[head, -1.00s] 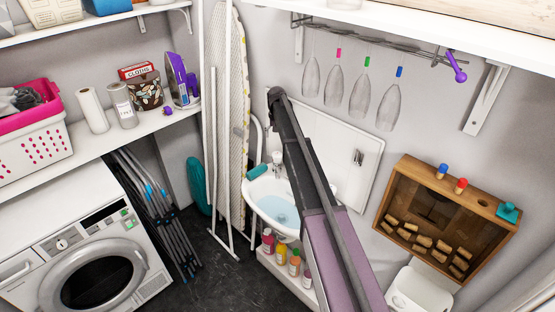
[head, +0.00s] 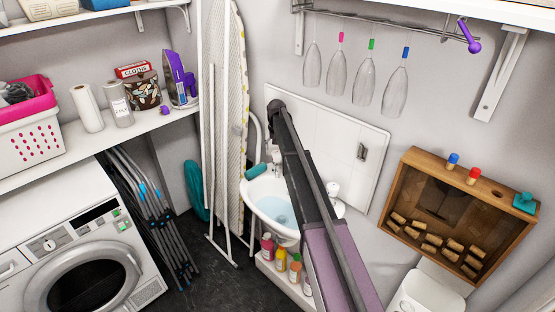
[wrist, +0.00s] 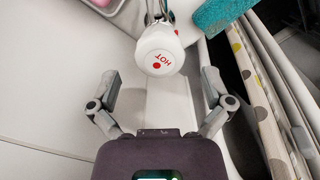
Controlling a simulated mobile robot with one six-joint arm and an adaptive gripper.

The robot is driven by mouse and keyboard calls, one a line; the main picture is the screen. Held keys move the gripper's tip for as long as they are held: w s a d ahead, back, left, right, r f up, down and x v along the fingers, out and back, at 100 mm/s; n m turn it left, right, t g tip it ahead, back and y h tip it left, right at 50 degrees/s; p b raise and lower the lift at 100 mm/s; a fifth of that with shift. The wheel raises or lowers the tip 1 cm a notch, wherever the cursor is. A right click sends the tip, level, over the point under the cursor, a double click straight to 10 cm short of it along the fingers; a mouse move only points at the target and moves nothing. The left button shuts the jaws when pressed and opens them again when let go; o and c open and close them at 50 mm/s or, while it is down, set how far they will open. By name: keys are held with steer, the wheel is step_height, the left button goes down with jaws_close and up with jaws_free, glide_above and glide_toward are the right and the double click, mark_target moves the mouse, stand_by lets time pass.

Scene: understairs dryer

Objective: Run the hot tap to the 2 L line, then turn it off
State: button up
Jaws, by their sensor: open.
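The hot tap (wrist: 160,52) shows in the wrist view as a round white head marked HOT with a red dot. My gripper (wrist: 159,76) is open, its fingers spread to either side just short of the tap head, with a gap on both sides. In the head view the white basin (head: 252,204) stands against the wall and holds pale blue water (head: 278,207). My arm crosses in front of the basin and hides my gripper and the hot tap there. I cannot make out a 2 L line or a running stream.
A teal sponge (head: 257,171) lies on the basin rim, right of the tap in the wrist view (wrist: 218,14). Several bottles (head: 280,258) stand below the basin. Hanging glasses (head: 364,85), a wooden cabinet (head: 408,172) and an ironing board (head: 236,120) flank the arm.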

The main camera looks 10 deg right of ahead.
mark_target(276, 152)
steer(key=shift+f+b, duration=1.5)
steer(key=shift+f, duration=0.25)
